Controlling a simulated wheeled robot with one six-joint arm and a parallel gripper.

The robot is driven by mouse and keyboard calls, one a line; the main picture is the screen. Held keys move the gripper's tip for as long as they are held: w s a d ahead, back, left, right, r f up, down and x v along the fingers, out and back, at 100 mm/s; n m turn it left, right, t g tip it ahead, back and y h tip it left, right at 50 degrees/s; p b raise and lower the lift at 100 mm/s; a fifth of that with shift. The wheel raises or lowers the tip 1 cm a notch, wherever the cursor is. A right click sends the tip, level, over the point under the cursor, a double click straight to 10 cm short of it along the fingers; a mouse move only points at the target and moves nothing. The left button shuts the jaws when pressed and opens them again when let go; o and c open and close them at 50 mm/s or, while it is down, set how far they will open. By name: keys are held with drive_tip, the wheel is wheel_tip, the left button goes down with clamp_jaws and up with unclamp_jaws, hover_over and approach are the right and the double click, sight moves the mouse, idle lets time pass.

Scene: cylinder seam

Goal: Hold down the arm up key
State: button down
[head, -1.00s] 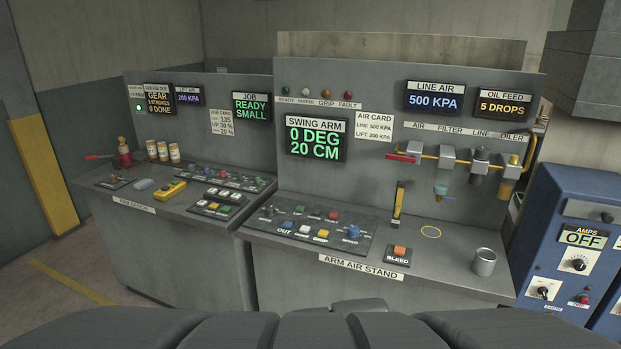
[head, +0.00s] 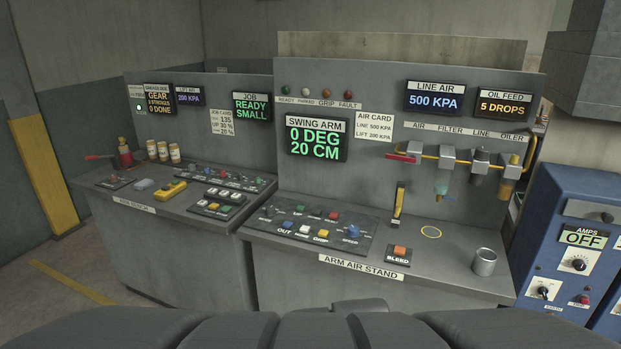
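The arm air stand's key panel (head: 268,229) lies on the sloped grey desk in the middle of the head view. Its back row holds small coloured keys, among them a green key (head: 299,209) and a red key (head: 334,216). The small lettering there is hard to read, and I cannot tell for sure which key is arm up. The front row has a blue key (head: 288,225), a white key (head: 305,229) and a yellow key (head: 323,233). The swing arm display (head: 316,139) reads 0 DEG, 20 CM. My gripper is not in view.
An orange bleed button (head: 399,250) and a metal cup (head: 484,262) stand right of the panel. Another desk with keys (head: 215,206) adjoins on the left. A blue cabinet (head: 568,245) stands at right.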

idle(0.9)
drive_tip(key=w+a+f+n+t+y+b, duration=0.1)
drive_tip(key=w+a+t+y+b, duration=0.15)
drive_tip(key=w+a, duration=0.55)
drive_tip(key=w+a+f+t+y+b, duration=0.1)
drive_tip(key=w+a+b, duration=0.35)
drive_tip(key=w, duration=0.75)
drive_tip(key=w+a+t+y+b, duration=0.1)
drive_tip(key=w+a+y+b, duration=0.1)
drive_tip(key=w+a, duration=0.5)
drive_tip(key=w+a+t+y+b, duration=0.1)
drive_tip(key=w+a+y+b, duration=0.2)
drive_tip(key=a, duration=1.5)
drive_tip(key=w, duration=0.4)
drive_tip(key=shift+a+r+n+t, duration=0.15)
drive_tip(key=shift+a+n+t, duration=0.15)
drive_tip(key=shift+t, duration=0.05)
drive_tip(key=shift+w+d, duration=0.1)
